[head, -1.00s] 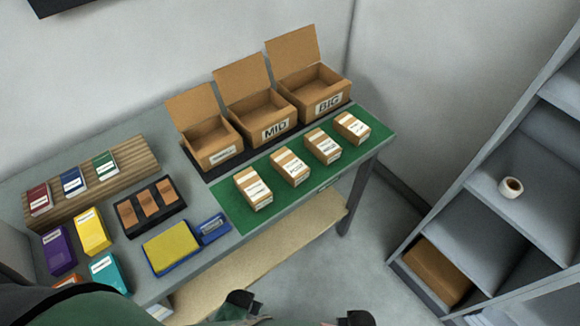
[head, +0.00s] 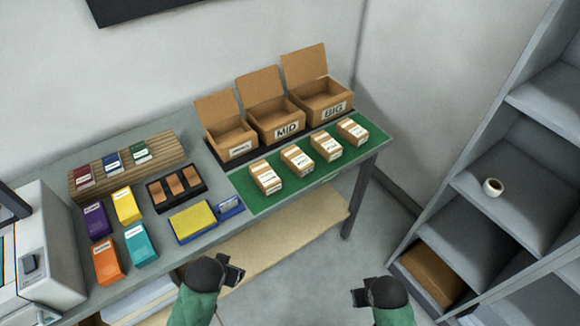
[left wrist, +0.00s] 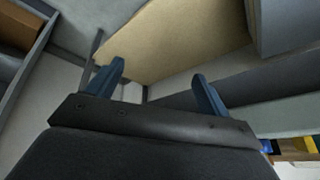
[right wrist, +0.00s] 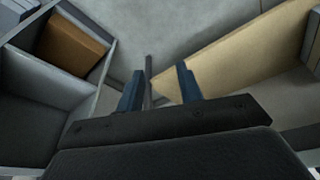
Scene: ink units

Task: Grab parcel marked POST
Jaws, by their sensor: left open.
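Several small brown parcels with white labels stand in a row on a green mat (head: 245,203) on the table. From left to right they are a first parcel (head: 266,178), a second parcel (head: 297,161), a third parcel (head: 326,146) and a fourth parcel (head: 352,132). Their labels are too small to read, so I cannot tell which is marked POST. My left gripper (head: 233,270) is open and empty, in front of the table and well short of the parcels. My right gripper (head: 359,295) is also in front, to the right; its fingers are apart and empty in the right wrist view (right wrist: 160,88).
Open cartons, including MID (head: 277,119) and BIG (head: 320,101), stand behind the mat. A blue-and-yellow pad (head: 194,221), a dark tray (head: 153,199) and coloured boxes (head: 126,205) lie left. A grey shelf (head: 490,235) with a cup (head: 493,187) stands right.

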